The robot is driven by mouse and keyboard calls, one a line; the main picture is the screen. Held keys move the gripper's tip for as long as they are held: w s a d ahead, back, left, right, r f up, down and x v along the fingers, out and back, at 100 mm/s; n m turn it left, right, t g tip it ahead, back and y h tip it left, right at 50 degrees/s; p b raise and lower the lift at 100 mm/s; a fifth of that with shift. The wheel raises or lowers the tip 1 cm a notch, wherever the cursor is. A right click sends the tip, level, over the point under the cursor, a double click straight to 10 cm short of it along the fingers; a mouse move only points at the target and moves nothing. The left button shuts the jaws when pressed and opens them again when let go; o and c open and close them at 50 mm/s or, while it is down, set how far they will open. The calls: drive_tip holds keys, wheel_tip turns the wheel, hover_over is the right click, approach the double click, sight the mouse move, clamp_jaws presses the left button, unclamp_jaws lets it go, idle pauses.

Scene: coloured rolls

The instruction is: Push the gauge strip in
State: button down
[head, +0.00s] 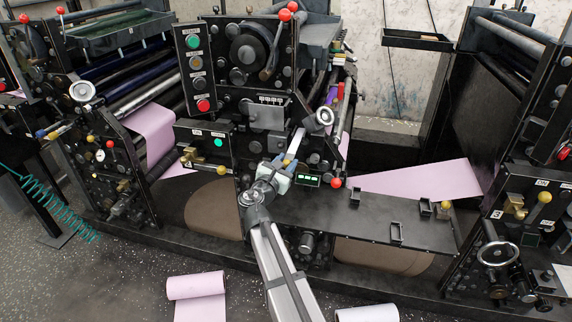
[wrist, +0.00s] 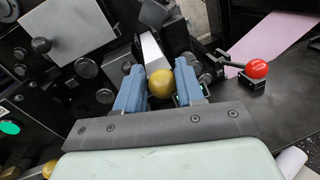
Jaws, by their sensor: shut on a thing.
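The gauge strip is a pale flat bar that shows in the head view (head: 296,142), slanting up from my gripper (head: 287,163) toward the dark middle machine. In the wrist view the strip (wrist: 151,50) runs up and away from between the blue fingers of my gripper (wrist: 160,88), with a round yellow knob (wrist: 161,83) at its near end. The fingers are shut on this knob, one on each side. The strip's far end meets the dark machine face; how deep it sits there I cannot tell.
A red-ball lever (wrist: 257,69) stands close right of my fingers. A round handwheel (head: 324,116) is just above right of the strip. The black shelf (head: 375,215) at right has mostly free room.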

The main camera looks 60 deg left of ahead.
sight(292, 150)
drive_tip(key=x, duration=0.7)
drive_tip(key=shift+s+a+f, duration=0.1)
drive_tip(key=shift+s+a, duration=0.1)
drive_tip(key=shift+a, duration=0.15)
drive_tip(key=shift+w+a, duration=0.15)
drive_tip(key=shift+w, duration=0.15)
drive_tip(key=c, duration=0.9)
unclamp_jaws()
drive_tip(key=shift+o, duration=0.2)
drive_tip(key=shift+s+a, duration=0.1)
drive_tip(key=shift+s, duration=0.15)
drive_tip(key=v, duration=1.3)
drive_tip(key=shift+s+d, duration=0.2)
drive_tip(key=shift+d, duration=0.05)
